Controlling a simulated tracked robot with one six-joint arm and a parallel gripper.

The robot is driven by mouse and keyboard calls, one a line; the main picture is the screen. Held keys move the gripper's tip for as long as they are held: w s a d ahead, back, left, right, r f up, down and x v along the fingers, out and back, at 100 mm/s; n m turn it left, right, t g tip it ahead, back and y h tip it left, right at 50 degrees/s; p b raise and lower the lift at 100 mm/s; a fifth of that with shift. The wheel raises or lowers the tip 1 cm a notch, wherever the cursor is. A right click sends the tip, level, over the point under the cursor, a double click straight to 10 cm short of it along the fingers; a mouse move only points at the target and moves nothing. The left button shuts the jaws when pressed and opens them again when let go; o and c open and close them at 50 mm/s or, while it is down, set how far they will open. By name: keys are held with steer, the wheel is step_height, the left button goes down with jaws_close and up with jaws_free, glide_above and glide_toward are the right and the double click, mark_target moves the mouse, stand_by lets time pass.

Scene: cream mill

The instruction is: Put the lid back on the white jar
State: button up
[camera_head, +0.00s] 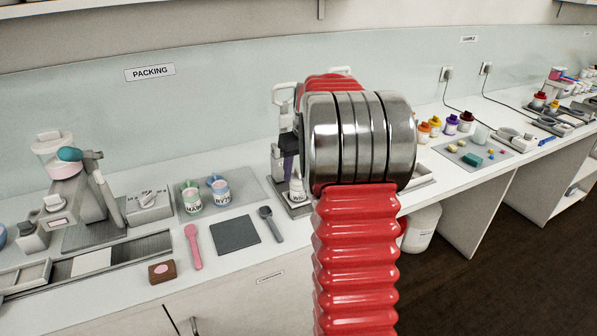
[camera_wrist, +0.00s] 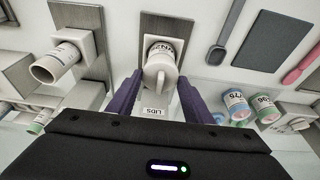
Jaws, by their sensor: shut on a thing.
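The white jar (camera_head: 297,191) stands on a metal base at the back of the bench, partly hidden by my arm. Its labelled side also shows in the wrist view (camera_wrist: 163,47). The lid (camera_wrist: 160,72) is pale with a raised grip and lies in front of the jar in the wrist view. My gripper (camera_wrist: 160,88) has its two purple fingers on either side of the lid and is shut on it. In the head view one purple finger (camera_head: 289,165) shows just above the jar. Whether the lid touches the jar's rim cannot be told.
A dark mat (camera_head: 235,235), a dark spoon (camera_head: 268,220) and a pink spoon (camera_head: 194,246) lie in front.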

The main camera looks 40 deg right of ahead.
steer(key=shift+f, duration=0.6)
stand_by(1.5)
steer(key=o, duration=1.1)
steer(key=shift+o, duration=0.4)
steer(key=o, duration=0.4)
steer(key=shift+r, duration=0.15)
steer(key=shift+r, duration=2.15)
steer(key=shift+c, duration=0.2)
jaws_close()
